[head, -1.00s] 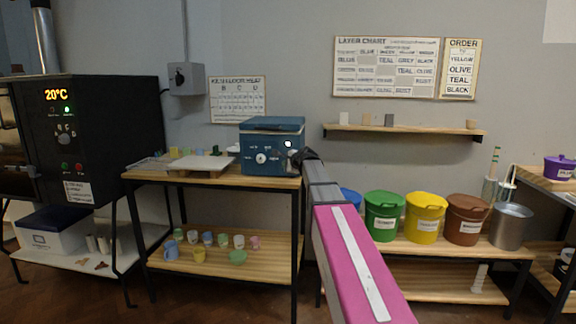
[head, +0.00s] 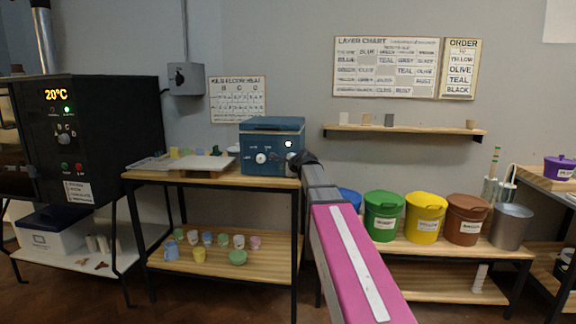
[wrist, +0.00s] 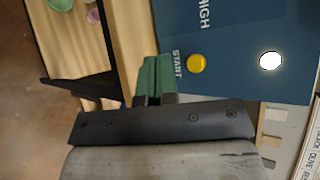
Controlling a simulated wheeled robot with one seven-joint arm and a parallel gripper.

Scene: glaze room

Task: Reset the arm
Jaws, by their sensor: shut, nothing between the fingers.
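My gripper shows in the wrist view (wrist: 153,82) with its green fingers shut together and empty. The fingertips are close to the front of a blue machine, beside its yellow START button (wrist: 197,63) and a lit white round lamp (wrist: 271,61). I cannot tell whether they touch the panel. In the head view, my pink and grey arm reaches forward to the right side of the blue machine (head: 272,150), which stands on a wooden table. The fingers are hidden there behind the wrist.
The wooden table (head: 215,181) holds tiles and a board; cups and bowls stand on its lower shelf (head: 270,262). A black kiln (head: 118,130) is at left. Green (head: 383,218), yellow (head: 425,219) and brown (head: 466,220) buckets stand right of my arm. A wall shelf (head: 405,131) hangs above.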

